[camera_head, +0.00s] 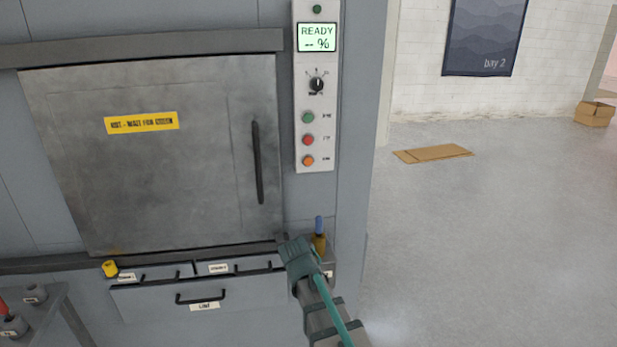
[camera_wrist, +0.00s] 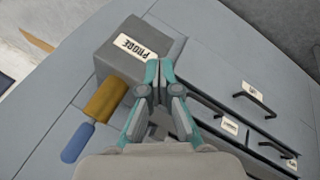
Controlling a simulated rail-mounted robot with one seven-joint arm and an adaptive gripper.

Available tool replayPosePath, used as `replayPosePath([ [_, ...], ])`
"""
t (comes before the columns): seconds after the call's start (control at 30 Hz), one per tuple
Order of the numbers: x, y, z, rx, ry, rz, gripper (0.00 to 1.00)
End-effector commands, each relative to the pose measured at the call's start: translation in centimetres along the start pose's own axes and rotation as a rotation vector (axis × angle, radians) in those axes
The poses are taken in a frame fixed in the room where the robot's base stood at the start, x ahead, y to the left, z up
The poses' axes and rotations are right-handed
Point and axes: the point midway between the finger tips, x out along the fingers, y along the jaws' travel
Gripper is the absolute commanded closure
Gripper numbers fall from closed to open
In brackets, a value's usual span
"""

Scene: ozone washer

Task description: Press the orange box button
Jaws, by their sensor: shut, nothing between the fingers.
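The orange button (camera_head: 307,161) is the lowest of the three round buttons on the white control panel (camera_head: 314,90) in the head view. A red button (camera_head: 308,140) and a green button (camera_head: 308,117) sit above it. My gripper (camera_wrist: 159,70) is shut and empty in the wrist view, its teal fingertips together in front of a grey box (camera_wrist: 115,48) labelled PROBE. In the head view my arm's teal end is well below the panel, apart from the orange button. The wrist view does not show the buttons.
A probe with a yellow-brown body (camera_head: 319,243) and blue end stands close beside my gripper. Drawers with black handles (camera_head: 202,297) are at lower left. A large metal door (camera_head: 160,170) with a handle is left of the panel.

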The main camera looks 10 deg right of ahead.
Motion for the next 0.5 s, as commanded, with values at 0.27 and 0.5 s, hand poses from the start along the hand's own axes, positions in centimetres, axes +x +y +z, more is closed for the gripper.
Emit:
replayPosePath([
  [0.27, -9.2, 6.4, -6.5, -0.120, 0.116, 0.150, 1.00],
  [0.5, -17.5, 11.9, -10.4, -0.247, 0.175, 0.303, 1.00],
])
